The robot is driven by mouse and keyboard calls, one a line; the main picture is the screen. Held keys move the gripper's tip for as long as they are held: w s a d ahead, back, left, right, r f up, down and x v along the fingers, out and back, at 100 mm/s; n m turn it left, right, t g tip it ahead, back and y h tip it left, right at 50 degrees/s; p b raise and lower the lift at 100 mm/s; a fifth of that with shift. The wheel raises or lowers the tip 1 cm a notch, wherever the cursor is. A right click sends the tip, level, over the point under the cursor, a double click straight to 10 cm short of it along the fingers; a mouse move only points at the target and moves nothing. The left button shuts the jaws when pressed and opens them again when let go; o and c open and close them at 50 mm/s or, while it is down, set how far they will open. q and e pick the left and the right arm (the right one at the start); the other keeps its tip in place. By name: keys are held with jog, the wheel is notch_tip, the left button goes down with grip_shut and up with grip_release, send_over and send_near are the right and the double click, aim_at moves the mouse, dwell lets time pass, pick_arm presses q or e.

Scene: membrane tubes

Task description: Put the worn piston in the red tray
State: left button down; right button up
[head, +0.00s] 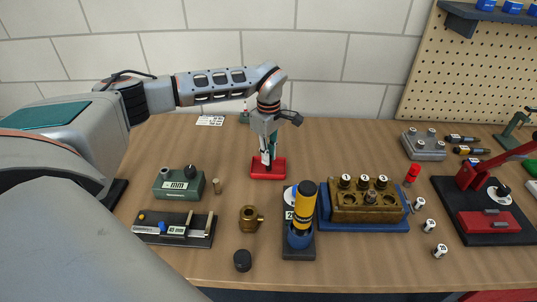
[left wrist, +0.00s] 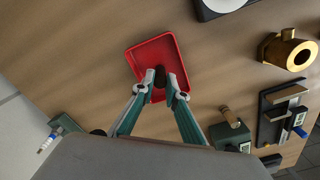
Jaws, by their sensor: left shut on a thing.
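The red tray (head: 268,175) lies at the back middle of the table, and it also shows in the left wrist view (left wrist: 158,52). My left gripper (head: 267,160) points down over it. In the left wrist view my left gripper (left wrist: 161,88) is shut on a small dark piece, the worn piston (left wrist: 160,74), of which only the end shows between the fingertips. The piston is over the tray's inside; I cannot tell whether it touches the floor. The head view hides it behind the fingers. My right gripper is not in view.
A brass block (head: 368,207) with numbered pieces stands on a blue base to the right. A yellow and blue cylinder (head: 304,210) stands in front of the tray. A brass fitting (head: 250,218) and a green gauge box (head: 179,184) are nearer left. Bare table surrounds the tray.

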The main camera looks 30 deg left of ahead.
pick_arm(q)
jog(key=shift+f, duration=0.1)
jog(key=c, duration=2)
grip_release()
jog(key=shift+f, duration=0.1)
notch_tip(320, 180, up, 12)
jog(key=shift+r+b, duration=0.2)
jog(key=shift+b, duration=0.25)
jog(key=shift+s, duration=0.1)
